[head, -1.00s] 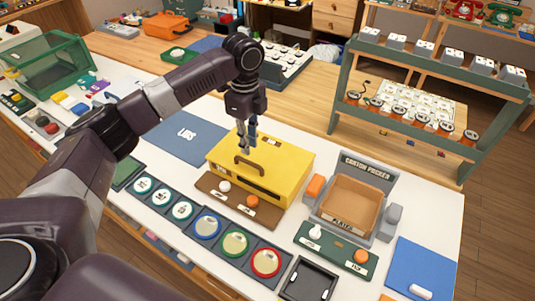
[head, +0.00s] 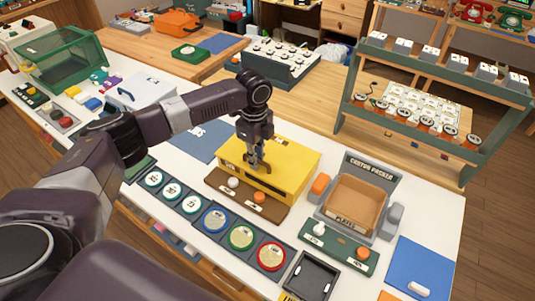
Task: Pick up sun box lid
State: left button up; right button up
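A yellow box (head: 292,160) stands on the white table, with a yellow lid on top that carries a brown handle. It is the likeliest sun box, though I cannot read a sun mark on it. My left gripper (head: 258,164) points down at the handle, its fingers at or around it. The fingers and wrist hide most of the handle, so I cannot tell whether they are closed on it. The lid sits flat on the box. My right gripper is not in view.
A blue "LIDS" mat (head: 208,137) lies behind the box, partly behind my arm. A brown panel with knobs (head: 246,197) lies in front. The carton packer (head: 356,200) stands to the right. Blue, green and red round dishes (head: 241,238) sit in front.

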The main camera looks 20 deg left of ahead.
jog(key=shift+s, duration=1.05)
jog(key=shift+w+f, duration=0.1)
